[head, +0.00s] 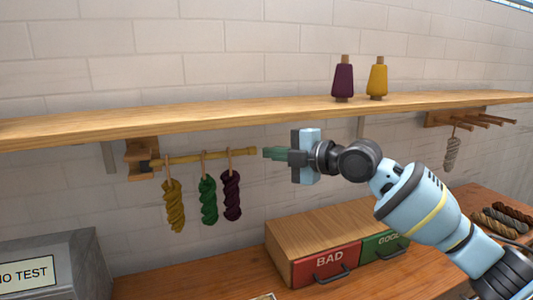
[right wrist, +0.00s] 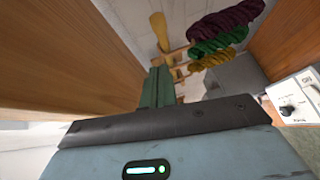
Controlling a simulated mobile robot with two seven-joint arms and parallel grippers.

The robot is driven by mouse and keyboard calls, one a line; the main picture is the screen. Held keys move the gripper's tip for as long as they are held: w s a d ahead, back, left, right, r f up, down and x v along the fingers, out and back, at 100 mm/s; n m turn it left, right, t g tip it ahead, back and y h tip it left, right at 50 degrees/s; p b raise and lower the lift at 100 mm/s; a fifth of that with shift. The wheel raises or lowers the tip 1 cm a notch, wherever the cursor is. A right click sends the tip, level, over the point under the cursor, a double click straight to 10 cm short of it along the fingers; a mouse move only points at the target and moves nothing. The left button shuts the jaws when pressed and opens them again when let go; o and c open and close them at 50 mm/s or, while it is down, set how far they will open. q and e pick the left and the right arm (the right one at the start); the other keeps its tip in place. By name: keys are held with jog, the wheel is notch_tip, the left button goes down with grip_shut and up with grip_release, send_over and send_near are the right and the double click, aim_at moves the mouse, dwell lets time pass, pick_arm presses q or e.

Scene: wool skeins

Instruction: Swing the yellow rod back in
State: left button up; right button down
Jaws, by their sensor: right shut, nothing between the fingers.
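The yellow rod (head: 218,155) runs out to the right from a wooden bracket (head: 141,158) under the shelf. A yellow skein (head: 173,207), a green skein (head: 208,201) and a dark purple skein (head: 231,196) hang from it by loops. My right gripper (head: 266,153) is shut and empty, its green fingertips just right of the rod's free end. In the right wrist view the rod's knobbed end (right wrist: 159,28) shows beyond the fingers (right wrist: 157,88), with the skeins to its right. Whether the fingers touch the rod I cannot tell. My left gripper is not in view.
A wooden shelf (head: 220,116) above carries a purple cone (head: 343,83) and a yellow cone (head: 377,80). Below stand a wooden box with BAD (head: 327,264) and GOOD (head: 383,245) drawers and a grey machine (head: 50,262). Another rack (head: 438,119) holds a grey skein (head: 452,154).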

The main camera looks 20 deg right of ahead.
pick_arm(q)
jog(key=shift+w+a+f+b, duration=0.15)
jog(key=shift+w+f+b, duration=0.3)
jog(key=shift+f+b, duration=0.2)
pick_arm(e)
jog(key=s+d, duration=0.4)
jog(key=shift+d, duration=0.4)
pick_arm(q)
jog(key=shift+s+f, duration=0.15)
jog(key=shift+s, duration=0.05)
pick_arm(e)
jog(key=shift+s, duration=0.1)
